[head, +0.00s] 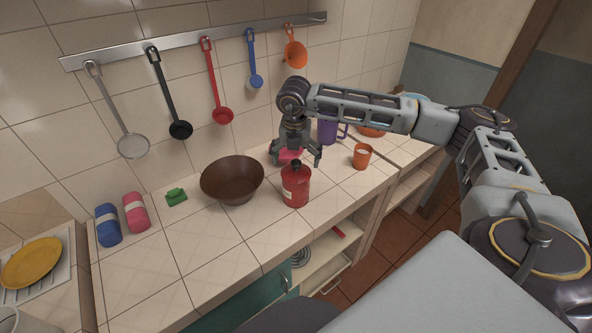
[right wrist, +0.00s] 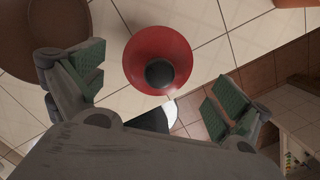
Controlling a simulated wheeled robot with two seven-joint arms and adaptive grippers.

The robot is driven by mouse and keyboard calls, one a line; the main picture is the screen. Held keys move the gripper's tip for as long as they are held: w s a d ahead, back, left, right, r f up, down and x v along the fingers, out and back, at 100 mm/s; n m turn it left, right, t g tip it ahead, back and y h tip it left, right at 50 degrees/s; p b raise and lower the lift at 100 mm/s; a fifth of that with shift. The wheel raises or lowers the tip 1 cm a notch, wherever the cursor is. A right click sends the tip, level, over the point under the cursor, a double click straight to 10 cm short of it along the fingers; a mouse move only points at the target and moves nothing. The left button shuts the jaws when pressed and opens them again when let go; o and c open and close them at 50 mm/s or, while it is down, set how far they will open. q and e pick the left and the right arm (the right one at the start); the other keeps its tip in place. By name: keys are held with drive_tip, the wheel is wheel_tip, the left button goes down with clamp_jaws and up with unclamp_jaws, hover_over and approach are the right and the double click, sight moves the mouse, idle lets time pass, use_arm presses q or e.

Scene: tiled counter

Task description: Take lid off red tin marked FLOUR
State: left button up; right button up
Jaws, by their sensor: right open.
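Nothing is held. My left gripper is not in view.
A brown bowl (head: 232,180) stands left of the tin. An orange cup (head: 361,156) and a purple mug (head: 327,130) stand to the right.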

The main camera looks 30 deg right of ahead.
sight(296, 162)
drive_tip(key=shift+w+d+f+p, duration=0.1)
drive_tip(key=shift+f+p, duration=0.1)
drive_tip(key=shift+f, duration=0.6)
drive_tip(key=shift+w+f+p, duration=0.1)
drive_tip(key=shift+f+p, duration=0.05)
drive_tip(key=shift+f, duration=0.65)
